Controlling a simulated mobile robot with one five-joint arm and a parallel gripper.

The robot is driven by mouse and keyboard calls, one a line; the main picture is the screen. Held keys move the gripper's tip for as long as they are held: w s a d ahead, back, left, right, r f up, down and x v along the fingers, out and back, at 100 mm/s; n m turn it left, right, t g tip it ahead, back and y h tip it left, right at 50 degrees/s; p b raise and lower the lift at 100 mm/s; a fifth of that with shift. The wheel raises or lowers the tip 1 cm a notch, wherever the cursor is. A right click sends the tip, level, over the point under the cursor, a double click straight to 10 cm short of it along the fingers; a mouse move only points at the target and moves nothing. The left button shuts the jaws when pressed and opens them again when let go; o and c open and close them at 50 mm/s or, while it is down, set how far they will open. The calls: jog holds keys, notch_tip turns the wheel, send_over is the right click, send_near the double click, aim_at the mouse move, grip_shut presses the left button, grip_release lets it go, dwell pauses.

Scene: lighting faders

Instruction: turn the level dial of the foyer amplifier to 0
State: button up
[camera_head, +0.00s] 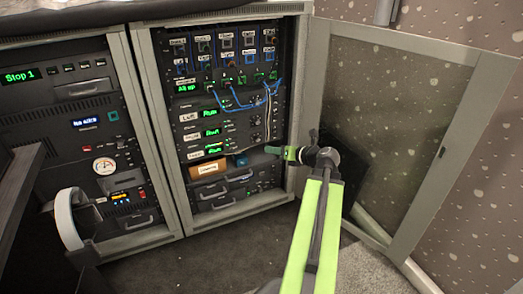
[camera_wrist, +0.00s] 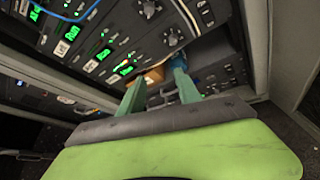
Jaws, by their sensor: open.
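Several amplifiers with green displays are stacked in the open rack. Their small white labels are too blurred to read surely, so I cannot tell for certain which is the foyer one. The lowest amplifier (camera_head: 205,154) has a lit display. Black round dials sit at the right of the panels: one upper dial (camera_head: 253,121) and one below it (camera_head: 256,137). In the wrist view two dials show, one at the top (camera_wrist: 149,7) and one lower (camera_wrist: 173,37). My gripper (camera_head: 273,150) is open in front of the lower right of the rack, its fingers (camera_wrist: 158,85) apart with no dial seen between them.
Blue patch cables (camera_head: 238,104) hang above the amplifiers. An orange-brown box (camera_head: 208,168) sits below them. The rack's mesh door (camera_head: 400,120) stands open at the right. A second rack (camera_head: 95,130) is at the left. Carpeted floor in front is clear.

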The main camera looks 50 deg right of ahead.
aim_at(259, 140)
jog(key=s+d+m+h, duration=0.1)
jog(key=s+d+m, duration=0.2)
jog(key=d, duration=0.1)
jog(key=shift+t, duration=0.3)
jog(key=b+x, duration=0.1)
jog(key=x, duration=0.4)
jog(key=b+x, duration=0.2)
jog(key=x, duration=0.4)
jog(key=b+x, duration=0.2)
jog(key=x, duration=0.4)
jog(key=shift+w+a+r, duration=0.2)
jog(key=shift+w+r, duration=0.05)
jog(key=shift+r, duration=0.1)
jog(key=shift+c, duration=0.2)
grip_shut()
